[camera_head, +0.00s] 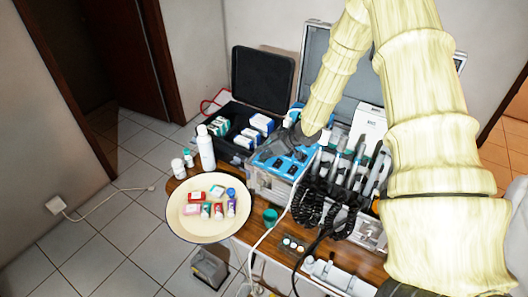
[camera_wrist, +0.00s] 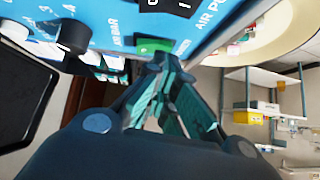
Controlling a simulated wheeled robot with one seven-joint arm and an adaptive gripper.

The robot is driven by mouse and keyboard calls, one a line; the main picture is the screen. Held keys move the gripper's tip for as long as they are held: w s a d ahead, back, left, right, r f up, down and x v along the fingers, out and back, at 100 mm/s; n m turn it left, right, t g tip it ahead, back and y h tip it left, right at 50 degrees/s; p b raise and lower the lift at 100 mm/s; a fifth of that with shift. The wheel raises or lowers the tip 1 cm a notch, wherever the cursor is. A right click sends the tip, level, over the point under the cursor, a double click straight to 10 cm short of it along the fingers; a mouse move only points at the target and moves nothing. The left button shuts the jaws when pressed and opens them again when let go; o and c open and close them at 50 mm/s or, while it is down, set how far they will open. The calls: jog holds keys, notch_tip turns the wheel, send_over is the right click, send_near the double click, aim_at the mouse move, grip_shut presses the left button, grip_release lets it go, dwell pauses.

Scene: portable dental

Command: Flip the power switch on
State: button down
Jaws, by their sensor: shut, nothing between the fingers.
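The dental unit's blue control panel (camera_head: 268,158) faces up in the middle of the head view. In the wrist view the blue panel (camera_wrist: 108,14) fills the top. A green switch (camera_wrist: 153,45) sits at the panel's edge, with a label beside it that is partly hidden. I cannot tell which way the switch is tipped. My gripper (camera_wrist: 166,62) is shut and empty, with its fingertips right beside the green switch; I cannot tell whether they touch it. In the head view my gripper (camera_head: 291,137) is over the panel's back part, its tips unclear.
A black knob (camera_wrist: 72,38) and a black rocker switch (camera_wrist: 178,5) are close by on the panel. Coiled black hoses and handpieces (camera_head: 352,165) stand to the right. A cream plate (camera_head: 181,226) with small boxes and a white bottle (camera_head: 206,147) are to the left.

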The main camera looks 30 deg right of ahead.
jog(key=shift+d, duration=0.15)
jog(key=shift+w+d+r+p, duration=0.15)
jog(key=shift+w+d+p, duration=0.35)
jog(key=shift+p, duration=0.3)
jog(key=shift+s, duration=0.1)
jog(key=r+p, duration=0.2)
jog(key=r, duration=0.1)
jog(key=r+p, duration=0.1)
jog(key=shift+s+a+r+p, duration=0.15)
jog(key=shift+a+p, duration=0.1)
jog(key=shift+p, duration=0.15)
jog(key=shift+s+d+b, duration=0.1)
jog(key=shift+s+b, duration=0.05)
jog(key=shift+b, duration=0.25)
jog(key=shift+s+d+r+b, duration=0.2)
jog(key=shift+s+r+b, duration=0.1)
jog(key=shift+s+r, duration=0.2)
jog(key=a+b+v, duration=0.1)
jog(key=b+v, duration=0.1)
jog(key=v, duration=0.6)
jog(key=shift+s, duration=0.4)
jog(key=shift+a, duration=0.1)
